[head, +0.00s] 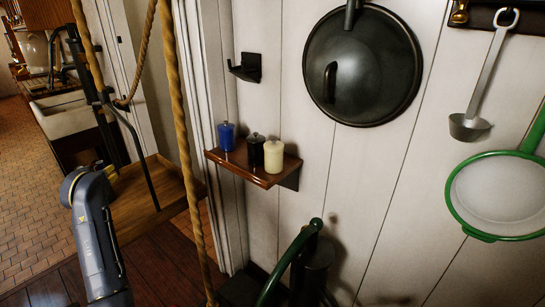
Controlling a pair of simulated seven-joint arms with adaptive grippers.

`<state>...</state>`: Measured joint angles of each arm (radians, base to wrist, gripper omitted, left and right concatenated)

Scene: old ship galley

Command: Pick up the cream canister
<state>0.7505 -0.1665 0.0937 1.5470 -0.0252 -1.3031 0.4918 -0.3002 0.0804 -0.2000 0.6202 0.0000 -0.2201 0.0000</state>
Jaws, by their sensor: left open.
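The cream canister (273,157) stands upright at the right end of a small wooden wall shelf (264,181), in the middle of the head view. A black canister (256,151) stands close on its left, and a blue canister (227,136) stands further left. My left arm rises from the bottom left. Its gripper (111,173) shows only as a small dark part by the arm's upper end, far to the left of the shelf and apart from the canisters. The left gripper is open. My right gripper is not in view.
A rope (183,130) hangs between my left arm and the shelf. A black hook (245,67) juts out above the canisters. A green curved handle (289,262) rises below the shelf. A pan lid (362,66), ladle (470,126) and green-rimmed strainer (497,195) hang to the right.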

